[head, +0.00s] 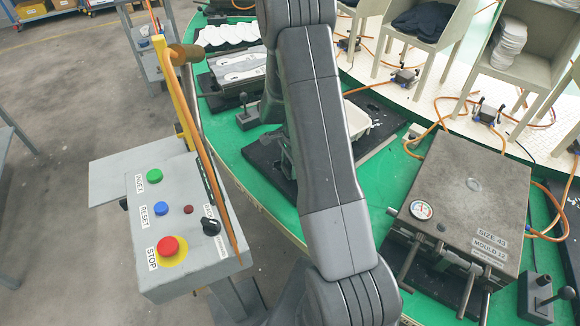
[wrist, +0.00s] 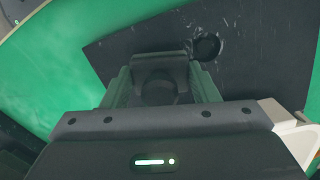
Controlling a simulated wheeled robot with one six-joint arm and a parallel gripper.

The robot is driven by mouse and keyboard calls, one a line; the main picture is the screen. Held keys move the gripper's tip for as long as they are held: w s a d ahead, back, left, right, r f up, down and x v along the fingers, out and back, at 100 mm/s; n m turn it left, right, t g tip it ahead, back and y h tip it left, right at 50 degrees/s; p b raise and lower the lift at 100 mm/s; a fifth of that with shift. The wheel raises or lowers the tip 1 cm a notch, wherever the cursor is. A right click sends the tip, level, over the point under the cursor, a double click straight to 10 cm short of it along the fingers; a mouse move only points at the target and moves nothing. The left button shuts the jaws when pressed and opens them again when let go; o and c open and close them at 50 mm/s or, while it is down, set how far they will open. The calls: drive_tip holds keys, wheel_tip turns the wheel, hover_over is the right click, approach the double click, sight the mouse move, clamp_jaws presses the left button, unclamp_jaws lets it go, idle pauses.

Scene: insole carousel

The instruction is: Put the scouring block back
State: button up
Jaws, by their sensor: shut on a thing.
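My gripper (wrist: 160,88) is shut on a dark grey block (wrist: 160,66), which looks like the scouring block, in the wrist view. The block sits between the two fingers, above a black plate (wrist: 260,85) on the green table; whether it touches the plate I cannot tell. In the head view my gripper is mostly hidden behind my arm, over the black plate (head: 262,160), and the block cannot be made out there.
A small round black part (wrist: 207,46) lies on the plate amid pale crumbs. A closed mould (head: 465,205) with a gauge is at the right. A control box (head: 180,225) with buttons and a wooden-handled pole stand at the left.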

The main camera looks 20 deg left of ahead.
drive_tip(key=shift+f, duration=0.8)
drive_tip(key=shift+f, duration=0.15)
drive_tip(key=o, duration=1)
drive_tip(key=shift+o, duration=0.2)
drive_tip(key=r, duration=0.4)
drive_tip(key=r+b, duration=0.1)
drive_tip(key=r, duration=0.3)
drive_tip(key=w+r, duration=0.1)
drive_tip(key=r, duration=0.3)
drive_tip(key=shift+d+r+b, duration=0.15)
drive_tip(key=shift+d+b, duration=0.2)
drive_tip(key=shift+d, duration=0.05)
